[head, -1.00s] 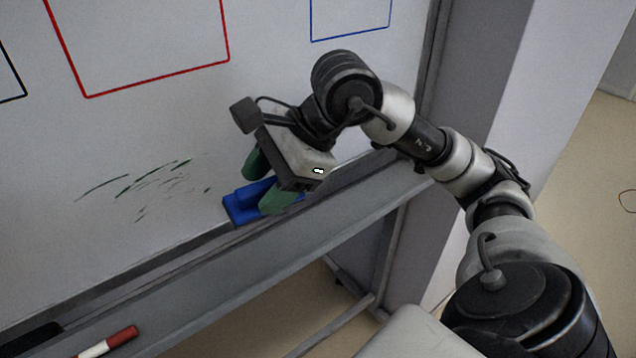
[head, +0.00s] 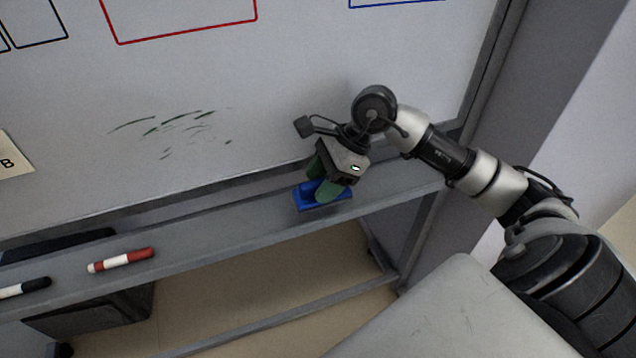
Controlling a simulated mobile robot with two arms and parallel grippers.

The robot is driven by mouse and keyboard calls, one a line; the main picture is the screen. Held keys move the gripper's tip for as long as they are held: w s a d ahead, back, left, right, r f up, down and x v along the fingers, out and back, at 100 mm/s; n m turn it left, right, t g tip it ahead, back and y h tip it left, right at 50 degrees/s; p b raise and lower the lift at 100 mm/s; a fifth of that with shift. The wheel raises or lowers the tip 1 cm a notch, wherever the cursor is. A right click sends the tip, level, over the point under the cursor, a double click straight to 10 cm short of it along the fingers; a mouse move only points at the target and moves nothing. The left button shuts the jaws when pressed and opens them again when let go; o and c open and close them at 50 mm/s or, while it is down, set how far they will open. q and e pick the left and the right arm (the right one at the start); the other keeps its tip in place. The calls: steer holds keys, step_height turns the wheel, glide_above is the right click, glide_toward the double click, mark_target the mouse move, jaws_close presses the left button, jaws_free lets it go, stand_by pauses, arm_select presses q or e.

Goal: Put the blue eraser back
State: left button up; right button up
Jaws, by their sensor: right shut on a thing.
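The blue eraser (head: 307,197) is at the whiteboard's tray ledge (head: 225,222), right of the middle of the head view. My right gripper (head: 328,180) is shut on it, with its green fingers on either side of the eraser's raised part. The eraser is low, at the ledge; I cannot tell whether its underside touches it. My left gripper is not in view.
Green marks (head: 175,125) are on the whiteboard (head: 260,75). A red-and-white marker (head: 122,260) and a black-and-white marker (head: 25,288) lie on the ledge at the left. The ledge between the red marker and the eraser is clear. A grey pillar (head: 545,90) stands at the right.

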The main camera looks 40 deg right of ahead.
steer(key=shift+w+d+f, duration=0.25)
steer(key=shift+w+f, duration=0.15)
steer(key=shift+w, duration=0.25)
steer(key=shift+w+d+f, duration=0.2)
steer(key=shift+w+f, duration=0.2)
steer(key=shift+w, duration=0.2)
step_height(320, 180, down, 3)
steer(key=shift+f+p, duration=0.1)
steer(key=shift+p, duration=0.9)
steer(key=shift+f, duration=0.4)
steer(key=shift+f, duration=0.15)
steer(key=o, duration=0.8)
steer(key=shift+o, duration=0.2)
